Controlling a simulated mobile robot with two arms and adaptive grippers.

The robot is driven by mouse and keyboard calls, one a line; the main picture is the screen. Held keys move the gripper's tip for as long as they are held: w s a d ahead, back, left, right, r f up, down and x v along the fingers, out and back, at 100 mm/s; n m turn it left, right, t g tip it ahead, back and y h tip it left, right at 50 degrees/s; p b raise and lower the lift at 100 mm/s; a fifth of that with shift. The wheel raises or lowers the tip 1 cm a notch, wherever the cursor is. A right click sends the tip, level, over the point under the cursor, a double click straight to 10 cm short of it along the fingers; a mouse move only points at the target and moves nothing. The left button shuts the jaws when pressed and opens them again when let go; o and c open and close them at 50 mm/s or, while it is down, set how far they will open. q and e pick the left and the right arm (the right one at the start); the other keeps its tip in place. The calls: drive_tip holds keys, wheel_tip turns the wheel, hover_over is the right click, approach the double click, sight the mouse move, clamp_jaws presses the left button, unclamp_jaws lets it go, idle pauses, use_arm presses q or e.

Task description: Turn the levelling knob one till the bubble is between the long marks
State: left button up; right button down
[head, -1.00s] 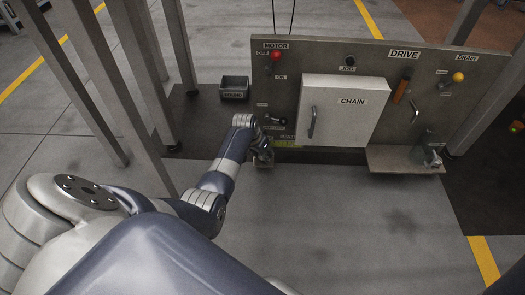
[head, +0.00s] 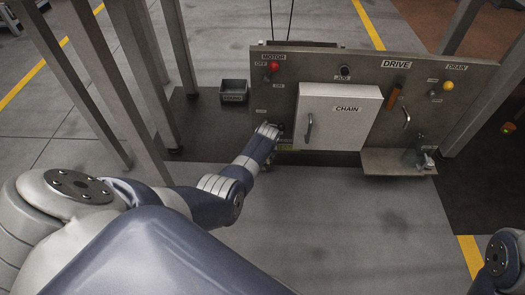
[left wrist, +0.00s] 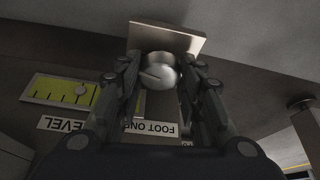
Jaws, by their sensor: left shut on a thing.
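The levelling knob, a round pale metal knob (left wrist: 157,70) with a dark line on its face, sits at the top middle of the left wrist view. My left gripper (left wrist: 160,78) has one finger on each side of it and is shut on it. A label reading FOOT ONE appears upside down just below the knob. The yellow-green level vial (left wrist: 62,90) with dark marks is to the left, partly behind a finger. In the head view my forearm hides the knob and most of the gripper. My right gripper is out of view.
A metal panel (head: 285,105) carries a red MOTOR knob (head: 274,67), a white CHAIN door (head: 345,118) with a handle, and DRIVE and DRAIN controls. A ledge (head: 398,163) juts out at its lower right. A dark bin (head: 234,90) and metal posts stand left.

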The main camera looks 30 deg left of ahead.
use_arm(q)
drive_tip(key=shift+n, duration=0.4)
drive_tip(key=o, duration=1.1)
drive_tip(key=shift+c, duration=0.2)
drive_tip(key=shift+r, duration=0.1)
drive_tip(key=v, duration=1.1)
drive_tip(key=shift+d+r, duration=0.25)
drive_tip(key=shift+r, duration=0.1)
